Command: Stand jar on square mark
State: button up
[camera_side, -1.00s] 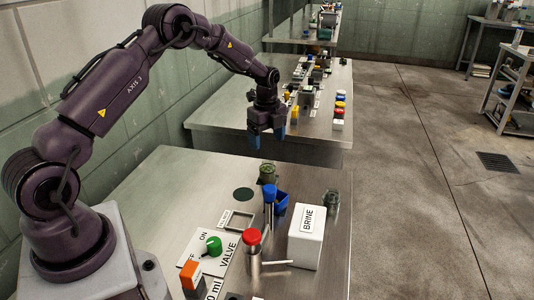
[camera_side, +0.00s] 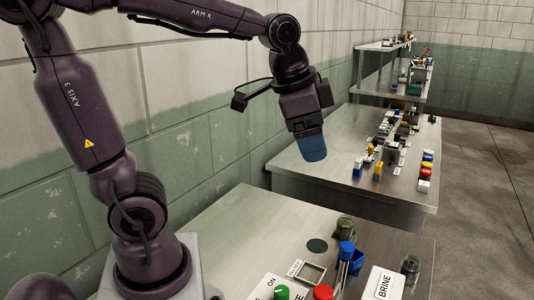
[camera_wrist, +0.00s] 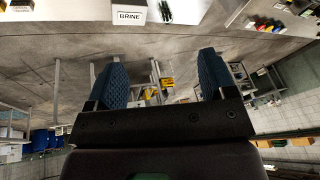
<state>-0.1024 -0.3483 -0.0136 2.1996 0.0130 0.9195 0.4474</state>
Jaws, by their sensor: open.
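A greenish jar (camera_side: 345,228) stands at the back of the near bench in the side view. A second, clear greyish glass jar (camera_side: 410,268) stands to its right, beside the BRINE box; I cannot tell which one the task means. A square outlined mark (camera_side: 311,272) lies on the bench, left of a blue-topped item. A dark round mark (camera_side: 317,245) lies just behind it. My gripper (camera_side: 312,148) is raised in the air, well above and apart from the jars, and tilted. In the wrist view its two blue fingers (camera_wrist: 162,80) are spread with nothing between them.
The BRINE box (camera_side: 383,284), a blue-topped item (camera_side: 346,251), a red knob (camera_side: 323,292) and a green knob (camera_side: 281,292) crowd the near bench's front. A second bench (camera_side: 300,170) holds small parts behind. Bare bench lies left of the marks.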

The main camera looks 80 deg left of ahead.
jog(key=s+d+n, duration=0.1)
jog(key=s+n, duration=0.1)
jog(key=s, duration=0.2)
jog(key=s+d+f+n+t, duration=0.1)
jog(key=s+n, duration=0.1)
jog(key=s, duration=0.2)
jog(key=shift+s+d+f+h, duration=0.2)
jog(key=shift+d+f+h, duration=0.05)
jog(key=shift+d+h, duration=0.1)
dwell(0.6)
